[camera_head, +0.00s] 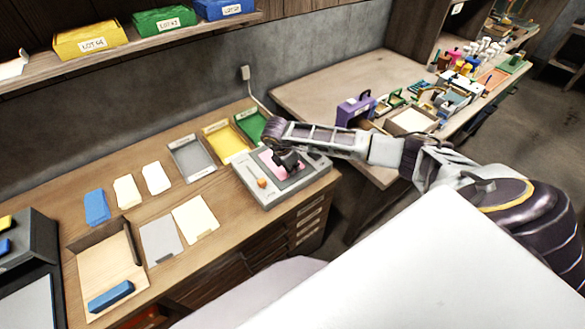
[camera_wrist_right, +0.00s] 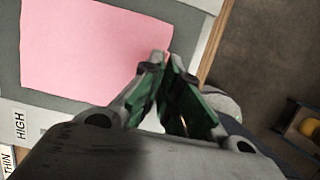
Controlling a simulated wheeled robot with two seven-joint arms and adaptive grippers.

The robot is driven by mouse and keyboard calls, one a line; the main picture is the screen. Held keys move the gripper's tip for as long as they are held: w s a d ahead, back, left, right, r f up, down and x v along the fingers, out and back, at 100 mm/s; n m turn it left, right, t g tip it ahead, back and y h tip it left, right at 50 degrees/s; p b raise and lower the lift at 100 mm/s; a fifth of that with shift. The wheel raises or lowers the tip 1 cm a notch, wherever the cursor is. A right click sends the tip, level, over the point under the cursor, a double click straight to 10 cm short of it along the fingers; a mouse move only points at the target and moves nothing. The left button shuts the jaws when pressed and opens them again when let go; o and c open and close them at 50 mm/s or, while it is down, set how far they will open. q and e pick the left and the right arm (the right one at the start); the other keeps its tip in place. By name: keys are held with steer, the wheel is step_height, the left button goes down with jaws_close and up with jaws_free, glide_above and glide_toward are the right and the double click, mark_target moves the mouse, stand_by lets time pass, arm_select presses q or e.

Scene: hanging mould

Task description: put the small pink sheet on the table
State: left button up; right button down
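The small pink sheet (camera_head: 268,160) lies on the flat grey device on the wooden table (camera_head: 215,222). It also shows in the right wrist view (camera_wrist_right: 92,48), flat on a dark grey surface. My right gripper (camera_head: 287,165) is low over the device and partly covers the sheet. In the right wrist view my right gripper's fingertips (camera_wrist_right: 166,58) are close together at the sheet's right corner. I cannot tell whether they pinch the sheet or only stand beside it. My left gripper is not in view.
The grey device (camera_head: 298,186) has an orange knob (camera_head: 261,183). Grey, yellow and green trays (camera_head: 191,160) stand behind it. Blue, cream and grey sheets and an open box (camera_head: 100,265) lie left. Bare wood shows between them. A shelf with lot bins (camera_head: 90,40) hangs above.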

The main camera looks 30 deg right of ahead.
steer(key=c, duration=1.6)
jaws_free()
steer(key=shift+f, duration=0.1)
steer(key=shift+c, duration=0.2)
steer(key=shift+r, duration=0.2)
steer(key=shift+a+r, duration=0.25)
steer(key=shift+r, duration=0.4)
steer(key=b+v, duration=0.2)
steer(key=v, duration=0.8)
steer(key=shift+r, duration=0.3)
